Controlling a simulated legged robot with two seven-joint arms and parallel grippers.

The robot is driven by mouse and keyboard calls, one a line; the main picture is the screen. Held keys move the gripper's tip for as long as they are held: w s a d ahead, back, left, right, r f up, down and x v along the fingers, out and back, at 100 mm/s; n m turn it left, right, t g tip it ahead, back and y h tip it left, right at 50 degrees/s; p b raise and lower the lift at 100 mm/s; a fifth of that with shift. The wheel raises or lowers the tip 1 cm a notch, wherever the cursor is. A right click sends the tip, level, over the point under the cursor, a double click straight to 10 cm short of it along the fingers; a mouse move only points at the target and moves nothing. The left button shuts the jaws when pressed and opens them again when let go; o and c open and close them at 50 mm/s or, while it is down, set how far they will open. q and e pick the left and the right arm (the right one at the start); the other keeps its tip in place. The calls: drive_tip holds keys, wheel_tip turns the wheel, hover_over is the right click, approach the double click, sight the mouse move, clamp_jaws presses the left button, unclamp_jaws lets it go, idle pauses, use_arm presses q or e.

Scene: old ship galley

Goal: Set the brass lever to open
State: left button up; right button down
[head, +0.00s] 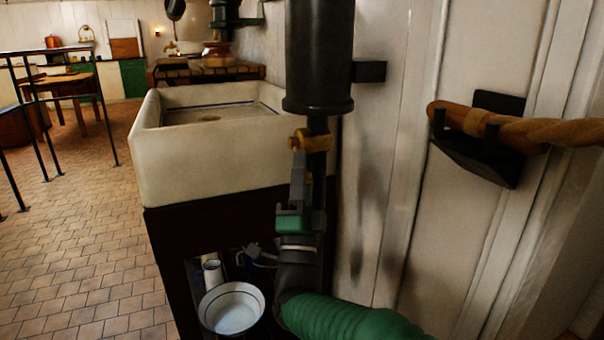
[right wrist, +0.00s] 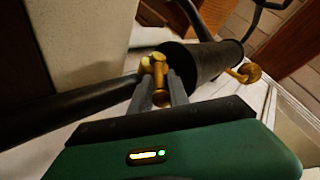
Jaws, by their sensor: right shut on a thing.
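The brass lever (head: 312,139) sits on a thin black pipe (head: 318,165) just below a wide black cylinder (head: 318,55). My right gripper (head: 299,160) comes up from below, and its jaws are at the lever's left end. In the right wrist view, the grey fingers of my gripper (right wrist: 162,86) are shut on the brass lever (right wrist: 158,66), with brass showing between and just beyond the tips. The black cylinder (right wrist: 205,60) is behind it. The lever's marked positions cannot be read in either view. My left gripper is not in view.
A white sink (head: 205,165) stands close on the left, with an enamel basin (head: 232,309) below it. Tiled floor (head: 95,240) lies open at the left.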

drive_tip(key=shift+f, duration=0.15)
drive_tip(key=c, duration=1.5)
unclamp_jaws()
drive_tip(key=v, duration=1.7)
drive_tip(key=shift+w, duration=0.1)
